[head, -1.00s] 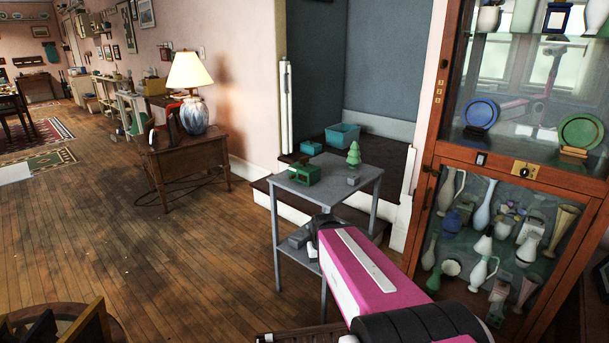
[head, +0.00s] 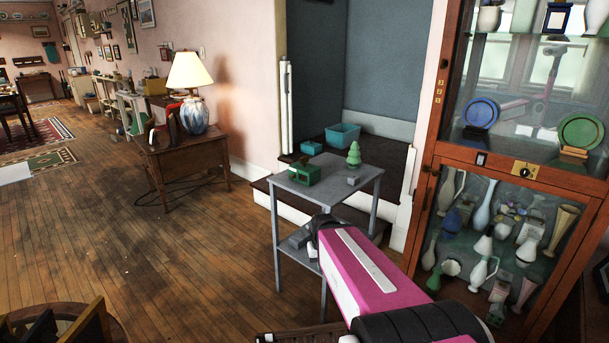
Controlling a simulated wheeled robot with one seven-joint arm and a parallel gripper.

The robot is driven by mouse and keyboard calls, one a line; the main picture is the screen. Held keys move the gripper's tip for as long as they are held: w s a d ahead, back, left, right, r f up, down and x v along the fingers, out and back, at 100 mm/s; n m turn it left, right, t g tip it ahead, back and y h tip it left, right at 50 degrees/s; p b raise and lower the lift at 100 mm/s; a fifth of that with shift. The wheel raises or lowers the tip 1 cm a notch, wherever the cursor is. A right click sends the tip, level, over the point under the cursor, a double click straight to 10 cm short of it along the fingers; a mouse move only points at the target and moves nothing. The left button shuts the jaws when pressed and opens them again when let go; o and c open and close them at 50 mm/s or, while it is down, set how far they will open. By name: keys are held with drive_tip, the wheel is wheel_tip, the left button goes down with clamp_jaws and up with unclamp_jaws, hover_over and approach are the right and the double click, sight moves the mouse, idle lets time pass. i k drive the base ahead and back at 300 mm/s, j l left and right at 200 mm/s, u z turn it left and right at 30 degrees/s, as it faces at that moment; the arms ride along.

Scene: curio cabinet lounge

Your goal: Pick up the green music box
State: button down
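A small green box with dark openings in its side, which looks like the music box (head: 304,175), stands near the left front edge of the top of a grey two-tier stand (head: 333,190). My pink and white arm reaches in from the bottom right. Its dark wrist end, where my gripper (head: 318,228) is, is in front of the stand and below its top, apart from the green box. The fingers are too small and too hidden by the arm to make out whether they are open or shut.
A green tree figure (head: 353,155) and a small grey block (head: 353,181) share the stand's top. A glass cabinet (head: 430,200) of vases rises close on the right. A lamp table (head: 185,165) stands at left. Wooden floor between is clear.

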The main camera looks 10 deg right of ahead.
sight(308, 175)
drive_tip(key=k+l, duration=0.2)
drive_tip(key=k+l+z, duration=0.15)
drive_tip(key=l, duration=0.2)
drive_tip(key=l+z, duration=0.1)
drive_tip(key=z, duration=0.3)
drive_tip(key=l+z, duration=0.1)
drive_tip(key=z, duration=0.3)
